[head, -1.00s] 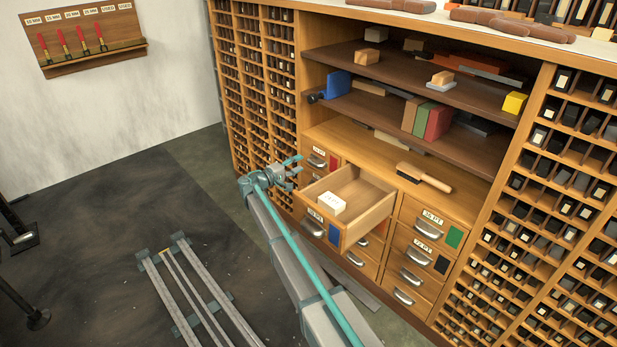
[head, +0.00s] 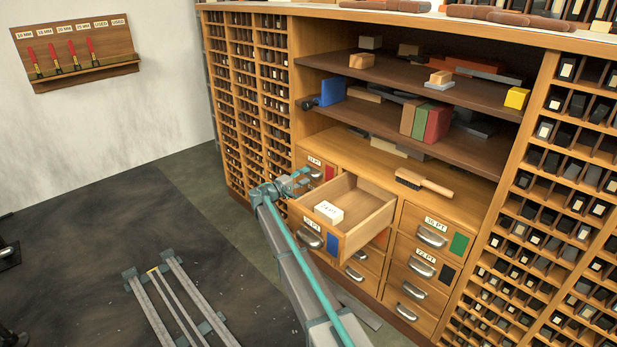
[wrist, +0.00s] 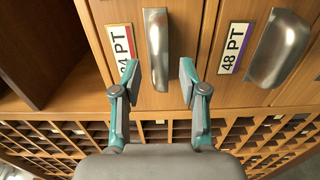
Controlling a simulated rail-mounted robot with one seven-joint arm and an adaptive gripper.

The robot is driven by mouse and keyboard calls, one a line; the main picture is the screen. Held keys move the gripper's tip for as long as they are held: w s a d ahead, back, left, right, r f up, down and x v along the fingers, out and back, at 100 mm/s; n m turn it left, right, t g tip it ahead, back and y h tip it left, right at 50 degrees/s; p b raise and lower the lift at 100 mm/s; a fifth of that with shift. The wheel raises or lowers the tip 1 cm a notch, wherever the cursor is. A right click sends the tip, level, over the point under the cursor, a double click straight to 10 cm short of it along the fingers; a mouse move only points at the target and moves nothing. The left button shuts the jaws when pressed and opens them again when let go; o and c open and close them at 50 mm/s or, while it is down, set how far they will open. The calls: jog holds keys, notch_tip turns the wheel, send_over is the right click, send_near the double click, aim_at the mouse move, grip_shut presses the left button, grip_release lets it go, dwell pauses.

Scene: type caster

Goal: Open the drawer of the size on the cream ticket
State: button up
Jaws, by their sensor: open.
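The open drawer (head: 345,237) is in the left drawer column, with a blue patch on its front. It bears the 48 PT label (wrist: 234,50) in the wrist view. Inside lies a small white-cream block (head: 329,212) whose tiny print looks like 24 PT. Above and behind it is a shut drawer with a red patch (head: 329,172). Its label (wrist: 122,48), partly covered by a finger, reads as 24 PT. My gripper (wrist: 158,82) is open, its fingers on either side of the near end of that drawer's metal handle (wrist: 157,50). I cannot tell if they touch it.
The open drawer juts out right beside my gripper. A brush (head: 424,183) lies on the counter. More shut drawers, including 36 PT (head: 434,226) and 72 PT (head: 424,256), stand to the right. Metal rails (head: 180,300) lie on the floor.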

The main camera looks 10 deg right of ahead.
jog(key=shift+x, duration=1.4)
grip_shut()
